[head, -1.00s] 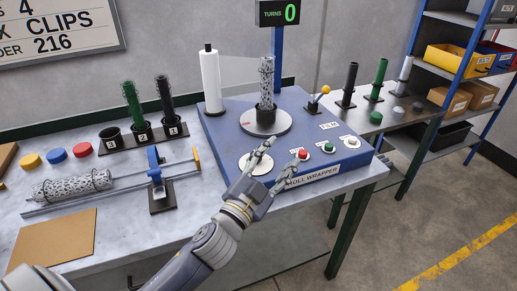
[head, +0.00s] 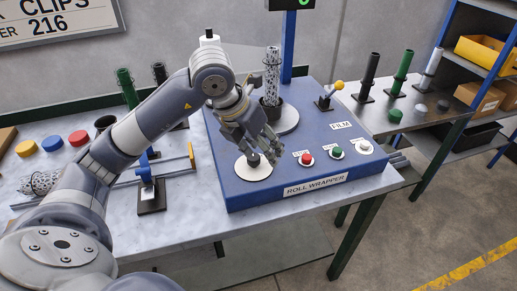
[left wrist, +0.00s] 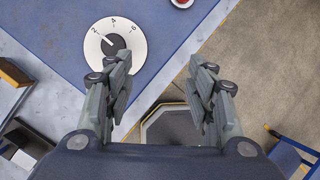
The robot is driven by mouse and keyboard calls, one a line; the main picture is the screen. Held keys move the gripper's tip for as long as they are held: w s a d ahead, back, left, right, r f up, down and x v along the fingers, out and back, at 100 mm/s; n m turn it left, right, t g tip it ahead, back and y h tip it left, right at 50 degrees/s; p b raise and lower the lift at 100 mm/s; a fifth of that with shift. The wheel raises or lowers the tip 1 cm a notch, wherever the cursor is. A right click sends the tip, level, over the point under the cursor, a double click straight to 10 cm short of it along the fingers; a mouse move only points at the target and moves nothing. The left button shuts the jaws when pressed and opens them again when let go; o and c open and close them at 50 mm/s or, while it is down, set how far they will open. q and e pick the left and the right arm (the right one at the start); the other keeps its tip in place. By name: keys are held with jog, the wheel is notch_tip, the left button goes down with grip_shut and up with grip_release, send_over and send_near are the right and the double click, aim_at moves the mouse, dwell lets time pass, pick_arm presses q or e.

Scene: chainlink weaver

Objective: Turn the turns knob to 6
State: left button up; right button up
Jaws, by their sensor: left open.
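The turns knob is a black pointer knob (left wrist: 113,43) on a round white dial (left wrist: 131,47) marked 2, 4 and 6; its pointer appears to aim toward the 2. In the head view the dial (head: 248,174) sits at the front left of the blue roll wrapper (head: 225,182), with the knob partly behind my fingers. My left gripper (head: 265,158) hangs open over the dial area. In the left wrist view the left gripper (left wrist: 160,70) has nothing between its fingers, and the dial lies beyond the left finger. My right gripper is out of view.
A red button (head: 306,159), a green button (head: 335,152) and a white button (head: 364,147) are right of the dial. A perforated cylinder (head: 272,70) stands on the turntable behind. A yellow-knobbed lever (head: 338,86) stands at the back right.

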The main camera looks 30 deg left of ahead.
pick_arm(q)
jog(key=n+y, duration=0.1)
jog(key=y, duration=0.1)
send_near(253, 157)
jog(key=r, duration=0.1)
jog(key=p+x, duration=0.1)
jog(key=x, duration=0.9)
jog(key=shift+s+f, duration=0.15)
jog(key=c, duration=1.1)
